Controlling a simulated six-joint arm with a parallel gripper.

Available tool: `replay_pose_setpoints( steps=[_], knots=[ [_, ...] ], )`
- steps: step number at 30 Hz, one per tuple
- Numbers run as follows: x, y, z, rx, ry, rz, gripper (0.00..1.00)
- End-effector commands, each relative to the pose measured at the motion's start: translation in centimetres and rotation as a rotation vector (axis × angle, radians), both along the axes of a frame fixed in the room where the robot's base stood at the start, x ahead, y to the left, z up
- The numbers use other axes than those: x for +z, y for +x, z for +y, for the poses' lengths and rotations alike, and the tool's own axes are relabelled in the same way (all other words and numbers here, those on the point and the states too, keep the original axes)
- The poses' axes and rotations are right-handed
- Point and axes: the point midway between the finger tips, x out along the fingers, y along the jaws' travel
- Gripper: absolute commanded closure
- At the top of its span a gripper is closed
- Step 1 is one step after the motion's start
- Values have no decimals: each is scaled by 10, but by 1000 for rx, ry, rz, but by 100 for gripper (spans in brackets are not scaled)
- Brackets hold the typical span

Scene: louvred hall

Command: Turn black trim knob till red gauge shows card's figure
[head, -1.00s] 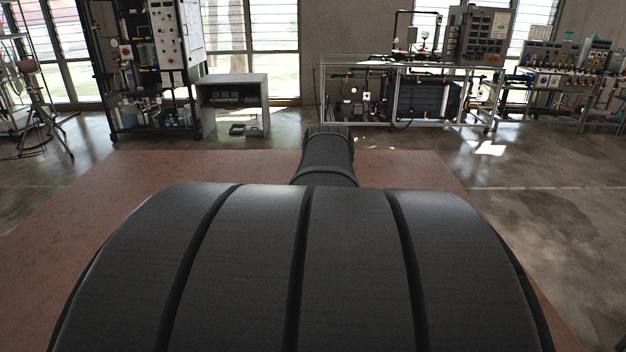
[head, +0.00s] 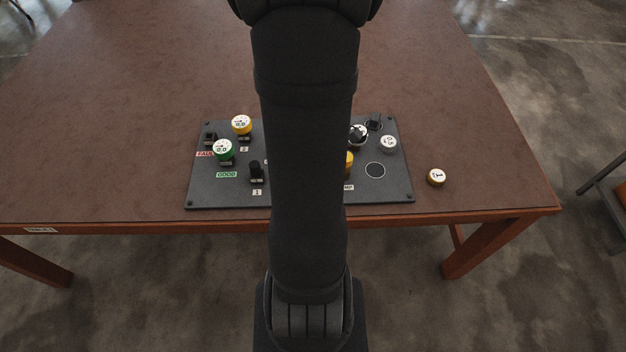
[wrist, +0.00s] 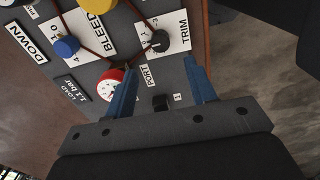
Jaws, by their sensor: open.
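The black trim knob (wrist: 160,41) is in the wrist view, on a white plate marked TRIM, just beyond my fingertips. My gripper (wrist: 160,62) has two blue fingers, spread apart and empty, with no contact on the trim knob visible. The red gauge (wrist: 107,83) has a white dial and sits beside the left finger, which partly covers it; its reading is too small to tell. A dark card (wrist: 72,88) to its left appears to read LOAD 1.1 bar. In the head view my arm hides the middle of the panel (head: 205,195), and I cannot make out the trim knob or red gauge there.
A blue knob (wrist: 66,46) and a plate marked BLEED lie left of the trim knob. A small black knob (wrist: 161,102) is between the fingers, nearer the palm. Green (head: 223,150) and yellow (head: 241,124) gauges stand on the panel. A round yellow-sided piece (head: 436,177) lies on the table.

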Motion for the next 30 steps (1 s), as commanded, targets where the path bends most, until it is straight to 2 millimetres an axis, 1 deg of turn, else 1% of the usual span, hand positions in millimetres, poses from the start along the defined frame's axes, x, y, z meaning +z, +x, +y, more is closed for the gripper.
replay_pose_setpoints(
  steps=[5,8,23,26,30],
  knots=[
    [-12,-1,0,9,0,3,49],
    [-24,-1,0,8,0,5,49],
    [-94,-1,0,6,0,5,49],
    [-93,0,0,6,0,1,49],
    [-97,0,0,6,0,1,49]
  ],
)
